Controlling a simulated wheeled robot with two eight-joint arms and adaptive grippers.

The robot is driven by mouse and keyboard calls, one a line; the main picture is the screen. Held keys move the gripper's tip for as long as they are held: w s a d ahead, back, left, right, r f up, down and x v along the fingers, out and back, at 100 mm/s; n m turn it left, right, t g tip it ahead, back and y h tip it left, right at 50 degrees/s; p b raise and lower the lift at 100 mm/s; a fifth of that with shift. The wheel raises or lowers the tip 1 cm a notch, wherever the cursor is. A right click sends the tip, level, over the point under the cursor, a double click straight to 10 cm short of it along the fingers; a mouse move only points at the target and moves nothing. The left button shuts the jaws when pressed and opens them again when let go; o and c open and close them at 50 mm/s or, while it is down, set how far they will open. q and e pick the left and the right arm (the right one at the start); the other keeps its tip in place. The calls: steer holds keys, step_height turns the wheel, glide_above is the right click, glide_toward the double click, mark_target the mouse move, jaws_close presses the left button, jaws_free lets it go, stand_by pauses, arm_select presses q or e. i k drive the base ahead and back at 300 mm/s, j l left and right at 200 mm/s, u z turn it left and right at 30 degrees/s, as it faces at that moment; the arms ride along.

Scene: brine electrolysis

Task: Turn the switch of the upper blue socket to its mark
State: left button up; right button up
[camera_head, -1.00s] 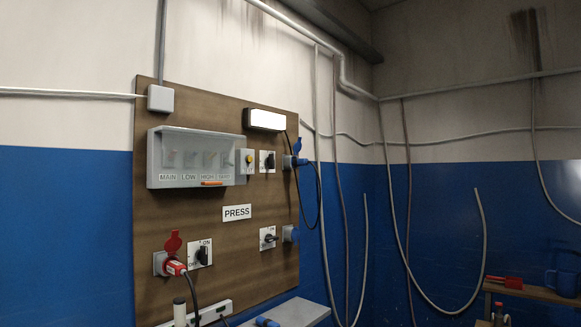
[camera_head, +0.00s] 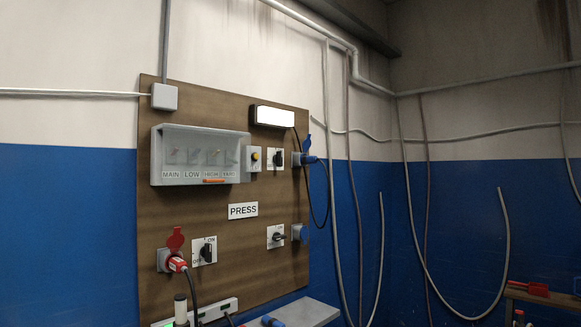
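The upper blue socket (camera_head: 297,158) sits near the right edge of the brown panel, with its lid raised and a blue plug (camera_head: 309,159) with a black cable in it. Its black rotary switch (camera_head: 277,158) is on a white plate just left of the socket. The knob looks roughly upright; its mark is too small to read. Neither of my grippers is in view.
The panel (camera_head: 200,270) also carries a grey breaker box (camera_head: 193,156), a yellow button (camera_head: 254,157), a lower blue socket (camera_head: 299,232) with its switch (camera_head: 277,237), and a red socket with plug (camera_head: 177,264). A grey shelf (camera_head: 306,312) juts out below. Hoses hang at right.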

mark_target(277, 159)
steer(key=i+l, duration=0.1)
steer(key=l, duration=1.5)
steer(key=i+l, duration=0.2)
steer(key=i, duration=0.3)
steer(key=i+l+z, duration=0.1)
steer(key=i, duration=0.45)
steer(key=l, duration=0.1)
